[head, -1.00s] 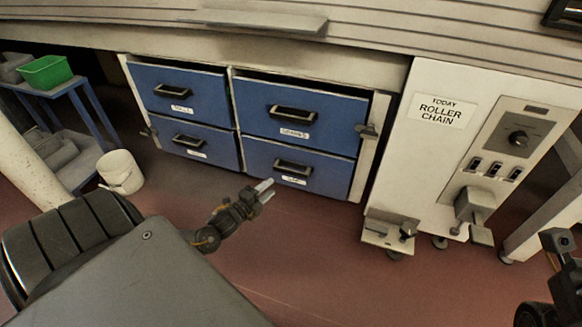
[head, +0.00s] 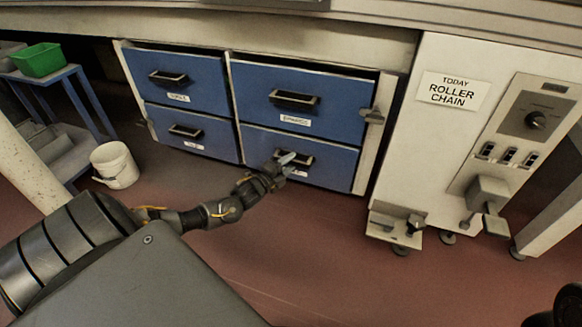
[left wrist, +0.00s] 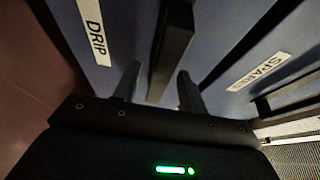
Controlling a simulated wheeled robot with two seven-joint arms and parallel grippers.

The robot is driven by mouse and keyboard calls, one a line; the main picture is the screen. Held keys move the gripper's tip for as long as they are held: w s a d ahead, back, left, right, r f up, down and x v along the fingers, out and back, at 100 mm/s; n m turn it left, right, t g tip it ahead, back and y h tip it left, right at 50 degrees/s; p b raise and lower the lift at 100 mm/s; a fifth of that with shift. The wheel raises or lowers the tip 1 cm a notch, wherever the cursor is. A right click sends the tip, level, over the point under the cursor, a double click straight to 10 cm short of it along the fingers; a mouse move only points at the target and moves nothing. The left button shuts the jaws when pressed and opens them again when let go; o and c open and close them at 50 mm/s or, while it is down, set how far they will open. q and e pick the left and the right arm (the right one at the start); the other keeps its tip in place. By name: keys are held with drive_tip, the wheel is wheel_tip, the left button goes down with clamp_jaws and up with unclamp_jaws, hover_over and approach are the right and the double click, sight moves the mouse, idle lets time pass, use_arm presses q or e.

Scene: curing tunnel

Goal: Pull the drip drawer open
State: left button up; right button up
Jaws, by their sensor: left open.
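The drip drawer (head: 322,170) is the blue lower right front in the cabinet, and it looks shut. Its black bar handle (head: 308,158) is partly covered by my left gripper (head: 286,160) in the head view. In the left wrist view, the DRIP label (left wrist: 94,32) sits left of the dark handle (left wrist: 172,45). My left gripper (left wrist: 158,78) is open, one finger on each side of the handle bar. I cannot tell whether the fingers touch it. My right gripper's jaws do not show.
The drawer above, labelled SPARES (head: 298,95), and two left drawers (head: 178,85) look shut. A latch (head: 373,116) is on the right post. A control cabinet (head: 440,150) stands to the right, a white bucket (head: 115,165) to the left. Red floor before the drawers is clear.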

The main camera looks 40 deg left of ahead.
use_arm(q)
drive_tip(key=shift+w, duration=0.6)
clamp_jaws()
